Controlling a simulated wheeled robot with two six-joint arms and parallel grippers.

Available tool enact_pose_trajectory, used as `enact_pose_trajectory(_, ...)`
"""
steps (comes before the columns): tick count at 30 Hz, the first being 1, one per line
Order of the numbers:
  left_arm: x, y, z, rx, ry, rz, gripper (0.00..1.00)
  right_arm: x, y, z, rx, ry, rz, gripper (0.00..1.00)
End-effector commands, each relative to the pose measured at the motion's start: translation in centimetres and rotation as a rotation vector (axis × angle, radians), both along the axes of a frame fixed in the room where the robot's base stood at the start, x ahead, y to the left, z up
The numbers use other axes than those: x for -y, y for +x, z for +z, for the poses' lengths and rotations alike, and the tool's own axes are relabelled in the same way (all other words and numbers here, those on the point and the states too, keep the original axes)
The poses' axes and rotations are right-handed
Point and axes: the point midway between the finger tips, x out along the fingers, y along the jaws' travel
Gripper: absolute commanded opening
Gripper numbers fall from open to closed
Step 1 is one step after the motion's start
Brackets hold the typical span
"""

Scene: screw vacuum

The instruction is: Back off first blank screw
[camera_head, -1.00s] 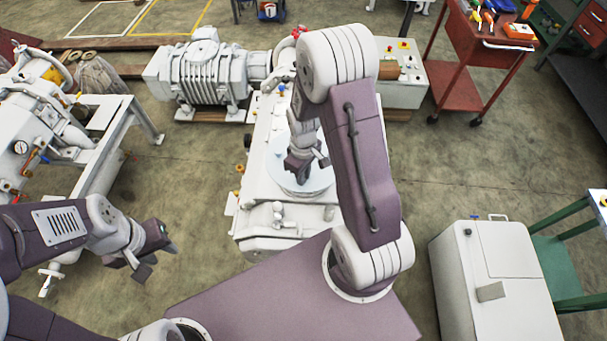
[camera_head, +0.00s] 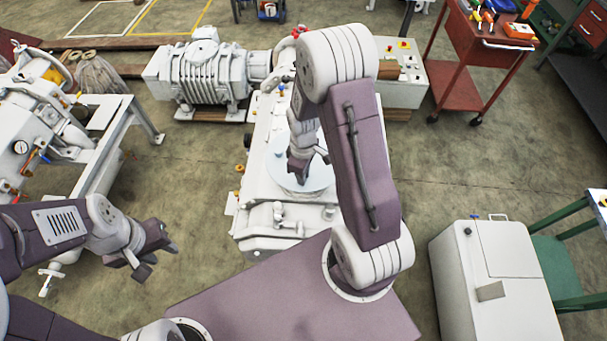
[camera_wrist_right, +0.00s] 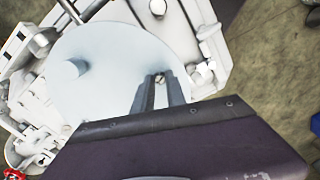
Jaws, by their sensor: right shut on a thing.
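The pale round blank plate (camera_head: 289,180) lies on top of the white vacuum machine (camera_head: 262,213). It also fills much of the right wrist view (camera_wrist_right: 105,50), with a short round knob (camera_wrist_right: 75,68) on it. My right gripper (camera_head: 309,174) is low over the plate. In the right wrist view its two fingers (camera_wrist_right: 160,78) point at the plate near its edge and are shut on a small screw (camera_wrist_right: 160,77), mostly hidden between the fingertips. My left gripper (camera_head: 158,258) is open and empty, left of the machine and apart from it.
A ribbed white pump (camera_head: 208,75) stands behind the machine. Another white machine on a frame (camera_head: 80,160) is at the left. A white cabinet (camera_head: 495,275) and a red tool cart (camera_head: 490,50) stand at the right. The floor between is clear.

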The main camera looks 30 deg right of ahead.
Motion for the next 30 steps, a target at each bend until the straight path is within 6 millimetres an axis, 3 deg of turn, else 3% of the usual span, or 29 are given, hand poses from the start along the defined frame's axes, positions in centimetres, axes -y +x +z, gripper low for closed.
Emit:
enact_pose_trajectory(1, 0.0, 0.0, -0.1, 0.0, 0.0, 0.0, 0.36, -0.1, -0.3, -0.2, -0.008, 0.002, 0.0, 0.22)
enact_pose_trajectory(3, 0.0, 0.0, -0.1, 0.0, 0.0, 0.0, 0.36, -0.1, -0.2, -0.2, -0.007, 0.001, 0.0, 0.39)
enact_pose_trajectory(13, 0.0, 0.0, -0.1, 0.0, 0.0, 0.0, 0.36, 0.0, 0.0, 0.3, 0.0, 0.0, -0.001, 0.39)
enact_pose_trajectory(24, 0.0, 0.0, -0.5, 0.0, 0.0, 0.0, 0.36, -0.1, 0.1, 7.5, 0.001, 0.0, 0.0, 0.39)
enact_pose_trajectory(30, 0.0, 0.0, -0.5, 0.0, 0.0, 0.0, 0.36, -0.1, 0.0, 8.9, -0.004, 0.0, 0.0, 0.39)
